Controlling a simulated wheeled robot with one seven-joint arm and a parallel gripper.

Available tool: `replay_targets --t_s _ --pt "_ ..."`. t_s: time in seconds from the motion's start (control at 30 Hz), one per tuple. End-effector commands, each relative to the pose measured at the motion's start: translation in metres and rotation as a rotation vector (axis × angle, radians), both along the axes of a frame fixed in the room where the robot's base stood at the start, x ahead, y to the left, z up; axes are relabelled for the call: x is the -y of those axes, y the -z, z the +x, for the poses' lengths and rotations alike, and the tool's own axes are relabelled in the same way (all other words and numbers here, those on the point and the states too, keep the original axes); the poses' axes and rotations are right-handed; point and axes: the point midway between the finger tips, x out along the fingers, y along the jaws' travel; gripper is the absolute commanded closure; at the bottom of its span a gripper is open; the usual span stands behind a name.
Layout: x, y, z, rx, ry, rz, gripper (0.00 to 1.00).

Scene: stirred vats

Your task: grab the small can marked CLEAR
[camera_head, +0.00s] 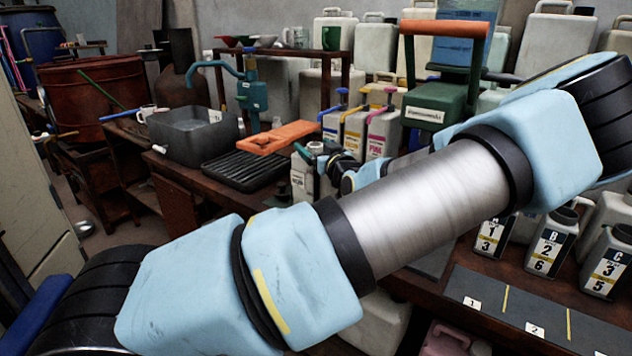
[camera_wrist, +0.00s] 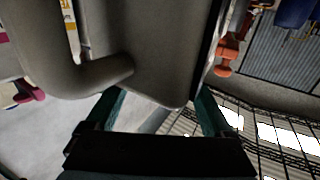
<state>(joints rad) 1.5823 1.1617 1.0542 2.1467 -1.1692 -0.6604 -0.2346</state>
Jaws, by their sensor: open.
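A small pale can (camera_head: 300,178) with a dark-lettered label stands on the bench behind my arm. Its label is too small to read surely. My gripper (camera_wrist: 160,100) is at the right side of this can in the head view, partly hidden by my arm. In the wrist view its two teal fingers are apart, with a grey can body (camera_wrist: 150,50) with a looped handle between or just beyond them. I cannot tell whether the fingers touch it. No label shows on that face.
Pump-topped cans (camera_head: 354,132) stand behind. A black ribbed tray (camera_head: 243,172), an orange piece (camera_head: 285,136) and a grey basin (camera_head: 190,140) lie to the left. A green box with an orange handle (camera_head: 445,29) is to the right. Numbered cans (camera_head: 548,243) stand front right.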

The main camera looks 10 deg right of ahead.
Motion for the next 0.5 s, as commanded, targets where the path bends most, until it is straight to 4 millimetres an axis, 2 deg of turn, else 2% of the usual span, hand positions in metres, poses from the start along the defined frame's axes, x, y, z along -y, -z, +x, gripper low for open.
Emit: replay_targets --t_s 0.07,0.5 --pt "0.0 0.0001 -0.0002 0.0 0.0 0.0 0.16" --pt "0.0 0.0 -0.0004 0.0 0.0 0.0 0.66"
